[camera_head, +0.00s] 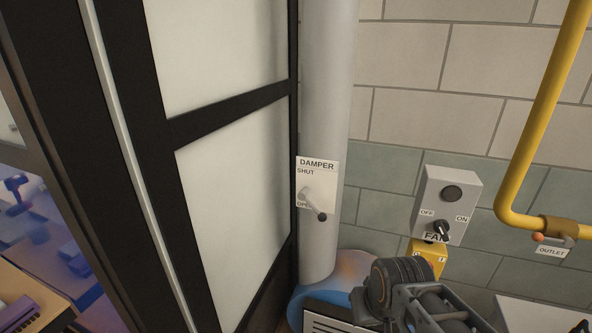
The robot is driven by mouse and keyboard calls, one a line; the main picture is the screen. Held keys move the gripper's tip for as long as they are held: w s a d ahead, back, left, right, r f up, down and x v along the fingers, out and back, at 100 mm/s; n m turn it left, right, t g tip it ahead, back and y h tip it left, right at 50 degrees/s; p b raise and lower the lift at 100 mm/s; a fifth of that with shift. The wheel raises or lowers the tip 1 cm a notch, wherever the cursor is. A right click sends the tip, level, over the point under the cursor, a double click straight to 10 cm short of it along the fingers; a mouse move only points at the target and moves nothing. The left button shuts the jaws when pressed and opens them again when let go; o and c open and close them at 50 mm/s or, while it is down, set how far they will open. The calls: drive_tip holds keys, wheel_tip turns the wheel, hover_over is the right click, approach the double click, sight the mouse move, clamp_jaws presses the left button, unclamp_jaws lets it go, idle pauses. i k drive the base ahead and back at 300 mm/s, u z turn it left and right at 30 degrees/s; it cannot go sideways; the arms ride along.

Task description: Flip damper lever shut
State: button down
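The damper plate (328,172) is a small white sign on a vertical light grey duct (330,80). It reads DAMPER at the top, SHUT below that at upper left, and a partly covered label starting with "OP" at lower left. The damper lever (313,205) is a short grey handle with a dark knob. It slants down and to the right from its pivot, so its knob end is low, away from the SHUT mark. Part of my arm shows at the bottom right of centre, below and apart from the lever. My gripper's fingertips do not show.
A black-framed glazed partition (225,115) stands close left of the duct. Right of it are a grey fan switch box (449,190), a yellow pipe (540,110) and an outlet valve (557,232). Bare block wall lies between the duct and the switch box.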

sight(302, 195)
drive_tip(key=z, duration=0.85)
drive_tip(key=i, duration=0.35)
drive_tip(key=u, duration=2.65)
